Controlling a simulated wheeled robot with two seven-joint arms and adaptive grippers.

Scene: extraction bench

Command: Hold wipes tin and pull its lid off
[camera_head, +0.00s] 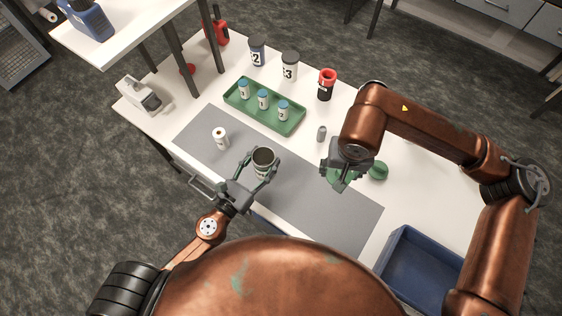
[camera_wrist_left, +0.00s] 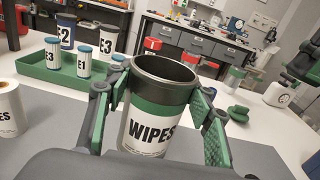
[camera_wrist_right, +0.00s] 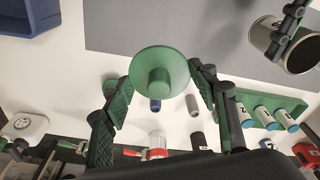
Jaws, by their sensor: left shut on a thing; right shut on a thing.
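The wipes tin (camera_head: 264,157) is a dark, open-topped can with a green band and a white WIPES label. It stands upright at the grey mat, and its open rim shows in the left wrist view (camera_wrist_left: 160,110). My left gripper (camera_head: 257,172) is shut on the tin, one finger on each side. The green round lid (camera_wrist_right: 160,72) with a knob is between the fingers of my right gripper (camera_wrist_right: 160,95), apart from the tin. In the head view my right gripper (camera_head: 343,180) is right of the tin and partly hides the lid.
A green tray (camera_head: 265,120) with several small vials stands behind the tin. A white roll (camera_head: 220,136) is left of it. A green round piece (camera_head: 378,170) lies right of my right gripper. Jars stand at the back; a blue bin (camera_head: 420,265) is front right.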

